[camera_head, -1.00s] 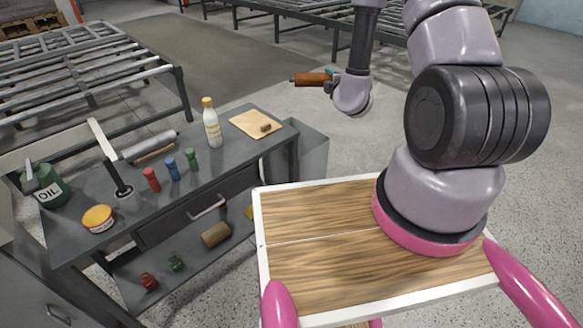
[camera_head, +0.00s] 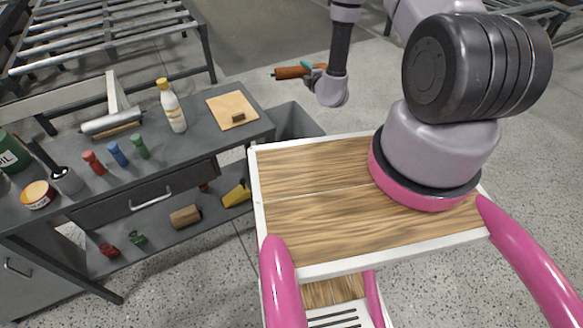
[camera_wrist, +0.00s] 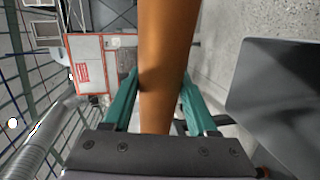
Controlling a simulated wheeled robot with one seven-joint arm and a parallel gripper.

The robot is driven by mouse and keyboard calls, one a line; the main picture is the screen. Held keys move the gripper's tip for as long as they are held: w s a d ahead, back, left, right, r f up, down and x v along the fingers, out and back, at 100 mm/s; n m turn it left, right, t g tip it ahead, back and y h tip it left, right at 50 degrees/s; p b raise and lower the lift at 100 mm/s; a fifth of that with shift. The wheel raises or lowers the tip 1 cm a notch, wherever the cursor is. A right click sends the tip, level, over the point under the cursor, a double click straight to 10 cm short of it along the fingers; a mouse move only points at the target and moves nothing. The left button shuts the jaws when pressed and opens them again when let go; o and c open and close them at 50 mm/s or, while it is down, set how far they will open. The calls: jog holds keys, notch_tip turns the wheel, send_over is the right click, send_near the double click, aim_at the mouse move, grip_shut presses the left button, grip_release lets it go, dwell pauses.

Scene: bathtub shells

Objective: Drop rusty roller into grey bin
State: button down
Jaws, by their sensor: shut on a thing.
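The rusty roller (camera_head: 291,72) is an orange-brown cylinder, held out roughly level in the head view. My gripper (camera_head: 308,69) is shut on it near its right end. In the wrist view the roller (camera_wrist: 166,60) runs up the middle between the teal fingers of my gripper (camera_wrist: 157,95). The grey bin (camera_head: 297,120) stands on the floor at the right end of the workbench, partly hidden by my wooden-topped base. In the picture the roller is above the bin's far rim; its height over it is hard to judge.
The dark workbench (camera_head: 196,150) carries a white bottle (camera_head: 172,108), a tan board (camera_head: 231,109), small coloured cylinders and a tin (camera_head: 38,195). Its lower shelf holds a brown roll (camera_head: 185,216). A roller conveyor (camera_head: 110,35) stands behind. The floor beyond the bin is clear.

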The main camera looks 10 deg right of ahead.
jog(key=a+f+n+y, duration=0.1)
jog(key=f, duration=0.9)
jog(key=a+f+y, duration=0.1)
jog(key=a+f, duration=0.1)
jog(key=f, duration=0.7)
jog(key=shift+a+f+n+g, duration=0.3)
jog(key=shift+f+n, duration=0.1)
jog(key=shift+w, duration=0.1)
jog(key=shift+c, duration=0.6)
grip_release()
jog(key=v, duration=1)
jog(key=shift+s, duration=0.4)
jog(key=shift+d, duration=0.15)
